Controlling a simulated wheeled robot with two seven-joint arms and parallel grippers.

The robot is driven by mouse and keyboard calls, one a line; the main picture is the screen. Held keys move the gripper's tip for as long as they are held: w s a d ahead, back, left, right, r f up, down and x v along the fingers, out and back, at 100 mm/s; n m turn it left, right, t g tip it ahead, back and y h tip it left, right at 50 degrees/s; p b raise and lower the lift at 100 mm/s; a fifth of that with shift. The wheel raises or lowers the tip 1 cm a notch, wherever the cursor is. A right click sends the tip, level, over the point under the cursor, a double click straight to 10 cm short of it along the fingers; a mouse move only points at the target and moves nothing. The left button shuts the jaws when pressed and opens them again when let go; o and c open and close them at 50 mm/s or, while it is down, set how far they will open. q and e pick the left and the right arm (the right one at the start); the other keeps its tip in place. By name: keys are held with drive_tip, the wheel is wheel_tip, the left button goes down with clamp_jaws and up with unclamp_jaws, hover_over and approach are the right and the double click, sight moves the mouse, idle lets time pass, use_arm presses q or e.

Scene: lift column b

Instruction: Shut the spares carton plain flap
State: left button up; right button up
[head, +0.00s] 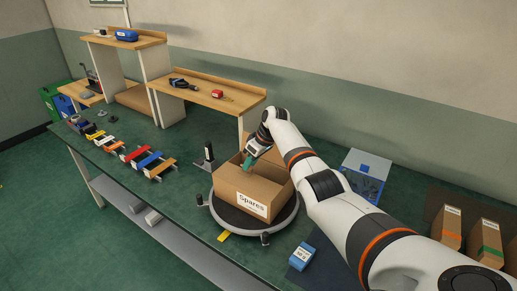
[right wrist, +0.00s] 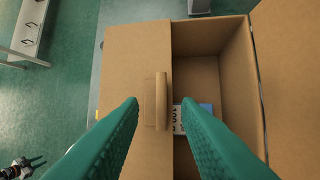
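The spares carton (head: 233,184) is brown, with a "Spares" label on its front, and its top is at least partly open. In the right wrist view a flap (right wrist: 137,50) with a raised tab (right wrist: 160,100) lies along the left side of the opening. Another flap (right wrist: 290,70) without a visible tab stands out at the right. A blue item with a white label (right wrist: 178,120) lies inside. My right gripper (head: 247,161) is over the carton; in the wrist view its teal fingers (right wrist: 159,106) are open either side of the tab, contact unclear. My left gripper is out of view.
The carton stands on a round turntable (head: 231,214) with clamps round its rim. A black upright holder (head: 208,157) stands left. Brown cartons (head: 484,240) are at far right.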

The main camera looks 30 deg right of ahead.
drive_tip(key=v, duration=1)
drive_tip(key=shift+r+b, duration=0.2)
drive_tip(key=shift+b, duration=0.2)
drive_tip(key=shift+s+d, duration=0.1)
drive_tip(key=shift+d, duration=0.05)
